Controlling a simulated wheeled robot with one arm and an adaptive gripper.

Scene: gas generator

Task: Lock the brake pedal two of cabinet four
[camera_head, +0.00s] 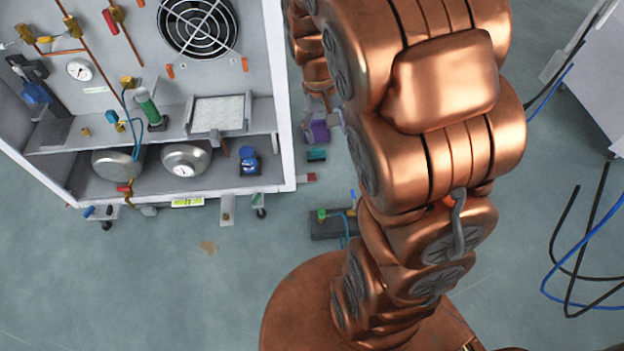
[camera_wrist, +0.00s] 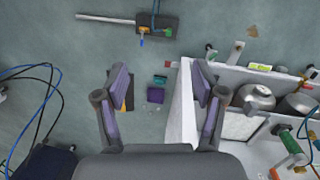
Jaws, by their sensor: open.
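The white cabinet (camera_head: 285,120) stands at left in the head view. I cannot tell which is pedal two, or whether either is locked. In the wrist view the cabinet's side panel (camera_wrist: 184,112) is at right, with the right front caster (camera_wrist: 210,52) beyond the right finger. My gripper (camera_wrist: 162,95) is open and empty, its purple-padded fingers wide apart over the floor and cabinet edge.
A dark box with a green-capped fitting (camera_head: 333,222) lies on the floor; it also shows in the wrist view (camera_wrist: 157,25). Purple (camera_wrist: 155,95) and teal (camera_wrist: 160,79) blocks lie beside the cabinet. Loose cables (camera_head: 575,250) lie at right. Floor before the cabinet is mostly clear.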

